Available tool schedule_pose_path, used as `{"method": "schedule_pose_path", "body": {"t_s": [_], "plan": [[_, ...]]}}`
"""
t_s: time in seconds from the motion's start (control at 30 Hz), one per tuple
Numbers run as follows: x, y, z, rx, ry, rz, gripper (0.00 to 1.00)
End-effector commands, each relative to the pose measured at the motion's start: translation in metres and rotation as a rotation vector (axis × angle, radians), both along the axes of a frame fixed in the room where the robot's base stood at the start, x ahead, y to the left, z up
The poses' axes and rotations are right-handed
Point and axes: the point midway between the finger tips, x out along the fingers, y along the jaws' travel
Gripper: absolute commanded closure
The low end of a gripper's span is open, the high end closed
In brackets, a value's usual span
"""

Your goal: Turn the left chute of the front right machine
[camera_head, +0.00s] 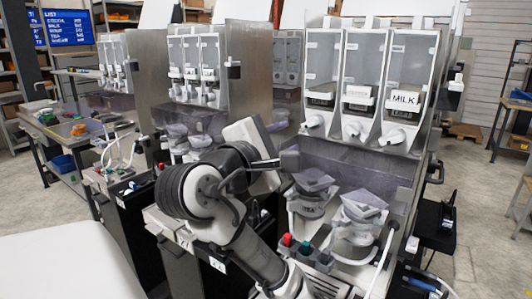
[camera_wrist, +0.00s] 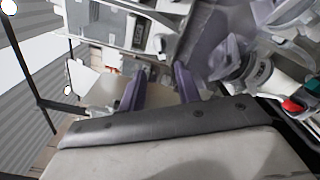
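The front right machine (camera_head: 388,45) stands at the right in the head view, with three clear hoppers side by side. Its left chute (camera_head: 313,121) is a white spout under the left hopper; the middle chute (camera_head: 355,129) and the right chute (camera_head: 396,136), below the MILK label, are beside it. My gripper (camera_head: 278,161) is below and left of the left chute, apart from it. In the wrist view my gripper (camera_wrist: 160,88) has two purple-grey fingers spread apart with nothing between them. Which chute shows in the wrist view, I cannot tell.
Below the chutes are labelled funnels (camera_head: 312,195) and a second cluster (camera_head: 360,218). Red and green buttons (camera_head: 288,240) sit at the machine's front. Another dispenser machine (camera_head: 198,60) stands behind at left. A workbench (camera_head: 75,130) is farther left.

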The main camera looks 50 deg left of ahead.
Motion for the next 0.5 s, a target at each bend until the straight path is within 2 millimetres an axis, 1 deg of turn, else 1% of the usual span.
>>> {"method": "schedule_pose_path", "body": {"t_s": [0.03,0.1,0.3,0.5], "plan": [[-0.009,0.0,0.0,0.003,-0.001,0.008,0.67],[-0.018,-0.002,0.0,0.003,-0.001,0.007,0.67],[-0.039,-0.008,0.0,0.002,-0.001,0.005,0.67],[-0.05,-0.012,0.0,0.0,-0.001,0.002,0.67]]}}
